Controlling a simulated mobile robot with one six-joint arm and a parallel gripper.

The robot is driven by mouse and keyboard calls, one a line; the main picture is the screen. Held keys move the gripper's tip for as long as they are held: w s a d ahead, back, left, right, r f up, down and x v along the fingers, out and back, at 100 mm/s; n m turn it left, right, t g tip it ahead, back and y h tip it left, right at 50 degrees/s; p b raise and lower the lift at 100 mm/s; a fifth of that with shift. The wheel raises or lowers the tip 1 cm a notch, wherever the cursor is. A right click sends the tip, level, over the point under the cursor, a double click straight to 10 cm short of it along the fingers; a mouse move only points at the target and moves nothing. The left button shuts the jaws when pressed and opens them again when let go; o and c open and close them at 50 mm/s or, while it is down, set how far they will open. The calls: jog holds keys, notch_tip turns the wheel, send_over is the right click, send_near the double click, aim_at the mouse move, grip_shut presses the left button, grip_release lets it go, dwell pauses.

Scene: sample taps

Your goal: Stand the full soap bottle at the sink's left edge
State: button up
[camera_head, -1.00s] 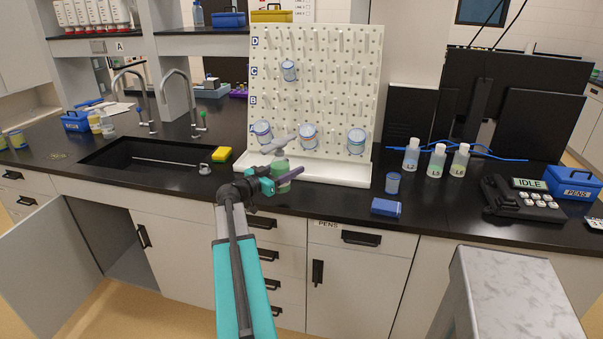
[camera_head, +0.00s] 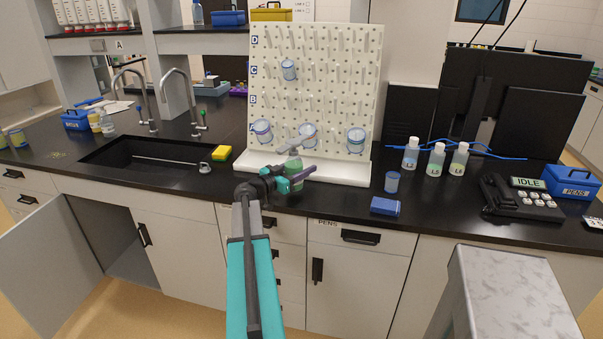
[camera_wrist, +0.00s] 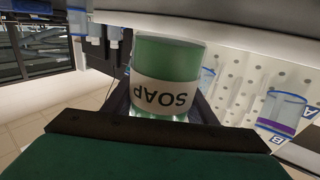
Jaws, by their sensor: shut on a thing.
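The soap bottle (camera_head: 293,167) is green with a grey pump top, and stands about upright in my gripper (camera_head: 294,181), in front of the drying pegboard's white tray. My gripper is shut on it. In the wrist view the bottle (camera_wrist: 168,60) is green, with a white band reading SOAP upside down, between the dark fingers. I cannot tell whether its base touches the counter; the gripper hides its lower part in the head view. The black sink (camera_head: 160,159) is recessed in the counter to the left, well away from the bottle; its left edge shows bare counter beside it.
Two taps (camera_head: 148,127) rise behind the sink. A yellow sponge (camera_head: 222,153) and a small grey stopper-like piece lie right of it. Beakers hang on the pegboard (camera_head: 345,90). Small bottles and a blue box (camera_head: 75,121) stand left behind the sink. A cabinet door hangs open below.

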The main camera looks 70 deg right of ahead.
jog(key=shift+f, duration=1.1)
jog(key=o, duration=1.5)
jog(key=shift+f, duration=0.2)
jog(key=shift+r, duration=0.1)
jog(key=shift+a, duration=0.15)
jog(key=b+v, duration=0.1)
jog(key=v, duration=1)
jog(key=shift+w+a, duration=0.25)
jog(key=shift+a, duration=0.05)
